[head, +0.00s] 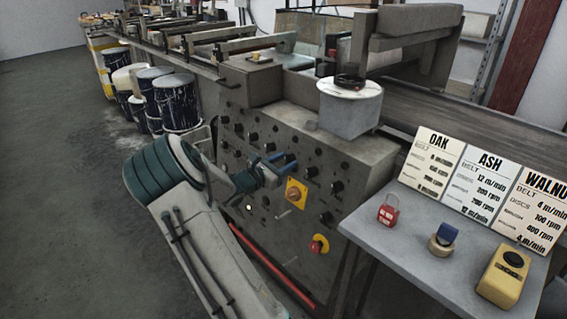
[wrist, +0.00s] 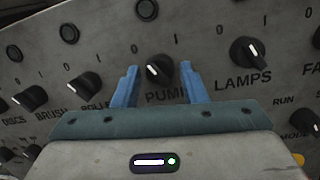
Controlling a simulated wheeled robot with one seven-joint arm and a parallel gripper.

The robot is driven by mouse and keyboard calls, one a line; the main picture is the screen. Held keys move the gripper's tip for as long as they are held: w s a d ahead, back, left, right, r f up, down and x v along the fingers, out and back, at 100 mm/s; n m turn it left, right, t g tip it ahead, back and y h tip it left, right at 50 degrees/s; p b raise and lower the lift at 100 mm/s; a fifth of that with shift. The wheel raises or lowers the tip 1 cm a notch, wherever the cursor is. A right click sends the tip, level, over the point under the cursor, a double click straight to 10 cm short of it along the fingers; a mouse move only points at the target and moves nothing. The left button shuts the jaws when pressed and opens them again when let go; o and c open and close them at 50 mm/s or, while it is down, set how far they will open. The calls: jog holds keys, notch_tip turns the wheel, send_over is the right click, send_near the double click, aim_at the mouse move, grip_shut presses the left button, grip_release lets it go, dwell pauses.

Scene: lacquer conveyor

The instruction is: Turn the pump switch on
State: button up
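The pump switch (wrist: 159,68) is a black rotary knob with a white mark, set on the grey control panel above the label PUMP. Small 0 and 1 marks show above it, and its white mark seems to point to the left, the 0 side. My gripper (wrist: 158,80) has blue fingers and is open, with one finger to each side of the pump switch and a visible gap on both sides. In the head view my gripper (head: 277,165) is up at the panel face. The fingers partly hide the knobs there, and the pump switch is hard to make out.
Neighbouring knobs are close: the roller knob (wrist: 87,86) to the left and the lamps knob (wrist: 246,53) to the right. In the head view a yellow plate (head: 296,194) and a red button (head: 319,244) lie below. A side table (head: 395,240) with signs stands right.

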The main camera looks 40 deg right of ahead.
jog(key=c, duration=0.6)
jog(key=shift+f+m+b, duration=0.1)
jog(key=shift+m+b, duration=0.2)
jog(key=m+g+b, duration=0.1)
jog(key=m+b, duration=0.3)
jog(key=m, duration=0.2)
jog(key=shift+w+f, duration=0.1)
jog(key=shift+w, duration=0.05)
jog(key=m+g+b, duration=0.1)
jog(key=m+b, duration=0.2)
jog(key=m, duration=0.1)
jog(key=shift+m, duration=0.4)
jog(key=shift+w+r+m+g+y+b, duration=0.15)
jog(key=shift+m+g+y+b, duration=0.25)
jog(key=shift+m+b, duration=0.6)
jog(key=shift+r, duration=0.1)
